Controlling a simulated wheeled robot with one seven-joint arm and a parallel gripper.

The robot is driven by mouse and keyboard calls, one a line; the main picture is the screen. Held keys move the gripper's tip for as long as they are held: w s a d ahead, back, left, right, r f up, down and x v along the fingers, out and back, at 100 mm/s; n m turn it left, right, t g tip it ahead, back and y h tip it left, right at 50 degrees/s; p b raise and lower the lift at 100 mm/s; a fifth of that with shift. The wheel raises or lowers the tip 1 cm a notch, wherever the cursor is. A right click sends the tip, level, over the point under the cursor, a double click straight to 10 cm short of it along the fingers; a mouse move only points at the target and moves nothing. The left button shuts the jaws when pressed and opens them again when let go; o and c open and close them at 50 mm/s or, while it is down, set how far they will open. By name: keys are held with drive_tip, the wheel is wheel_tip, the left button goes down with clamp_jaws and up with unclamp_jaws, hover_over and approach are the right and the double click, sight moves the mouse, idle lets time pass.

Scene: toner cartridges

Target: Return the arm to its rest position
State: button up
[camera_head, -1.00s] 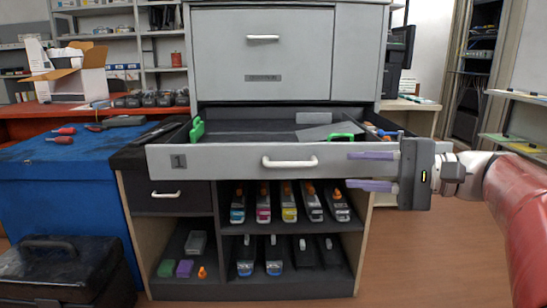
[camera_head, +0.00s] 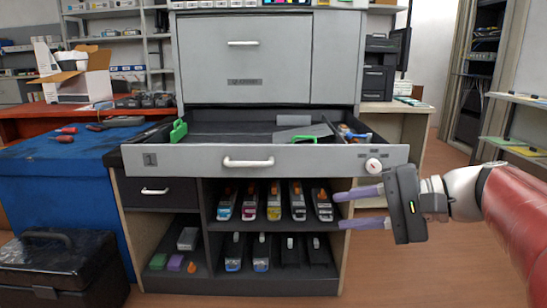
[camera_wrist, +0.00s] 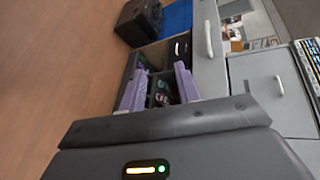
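My gripper (camera_head: 362,208) has two purple fingers spread wide apart with nothing between them. In the head view it is in front of the cabinet's right side, below the right end of the open drawer. It also shows in the wrist view (camera_wrist: 157,93), fingers apart, with the cabinet's shelves behind them. My arm reaches in from the right edge of the head view. The grey drawer (camera_head: 205,161), marked 1, is pulled out, with a white handle (camera_head: 248,162) and a round white knob (camera_head: 373,166) on its front.
Toner cartridges (camera_head: 274,203) stand on the cabinet's upper open shelf, with several dark ones below. A blue cabinet (camera_head: 55,195) and a black case (camera_head: 55,262) stand at the left. A green-handled item (camera_head: 178,131) lies in the drawer. The floor (camera_head: 440,275) at the right is bare.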

drive_tip(key=s+d+f+n+h+p, duration=0.2)
drive_tip(key=s+f+n+h+p, duration=0.3)
drive_tip(key=s+f+h, duration=0.7)
drive_tip(key=shift+s+d+f+n+h+p, duration=0.15)
drive_tip(key=shift+s+f+n+h+p, duration=0.35)
drive_tip(key=shift+n, duration=0.3)
drive_tip(key=shift+r, duration=0.2)
idle(0.5)
